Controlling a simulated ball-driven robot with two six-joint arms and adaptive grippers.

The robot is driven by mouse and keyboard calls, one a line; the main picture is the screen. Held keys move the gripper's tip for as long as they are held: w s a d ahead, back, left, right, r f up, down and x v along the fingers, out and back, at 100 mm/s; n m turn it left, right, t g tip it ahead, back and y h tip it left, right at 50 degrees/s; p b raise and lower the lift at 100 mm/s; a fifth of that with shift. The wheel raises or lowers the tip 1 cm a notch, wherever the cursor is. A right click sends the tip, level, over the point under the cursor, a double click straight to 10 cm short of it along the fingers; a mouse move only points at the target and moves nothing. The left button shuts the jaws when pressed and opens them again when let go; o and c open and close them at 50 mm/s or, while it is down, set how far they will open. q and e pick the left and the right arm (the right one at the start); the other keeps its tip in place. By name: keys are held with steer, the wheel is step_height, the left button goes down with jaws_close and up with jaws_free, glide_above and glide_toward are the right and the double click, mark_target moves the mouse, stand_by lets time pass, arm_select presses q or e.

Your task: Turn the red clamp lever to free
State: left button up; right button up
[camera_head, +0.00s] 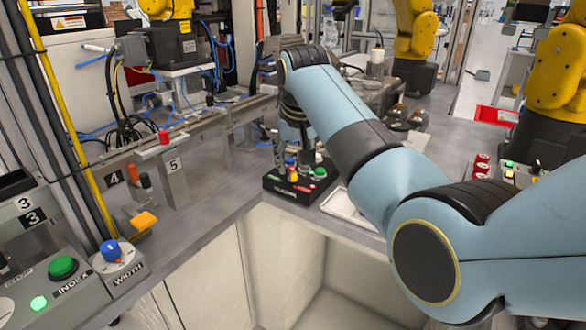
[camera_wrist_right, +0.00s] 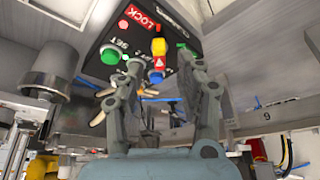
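A black control box (camera_head: 272,183) stands on the bench corner. On it is a small yellow, red and blue control (camera_head: 292,174), with a red label and a green button beside it. In the right wrist view this control (camera_wrist_right: 159,62) shows a yellow part, a red part and a blue part, near a red label (camera_wrist_right: 142,18) that reads LOCK. I cannot tell which part is the clamp lever, nor its setting. My right gripper (camera_wrist_right: 167,72) is open, its two fingers apart on either side of this control. Contact cannot be judged. My left gripper is not in view.
A red-topped post marked 5 (camera_head: 172,165) and an orange lever at 4 (camera_head: 146,182) stand left. A panel with green buttons and a blue WIDTH knob (camera_head: 110,250) is front left. A pale tray (camera_head: 345,208) lies right of the box. Yellow robot arms stand behind.

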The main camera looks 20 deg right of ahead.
mark_target(293, 169)
steer(key=shift+x, duration=1.65)
steer(key=shift+c, duration=0.4)
jaws_close()
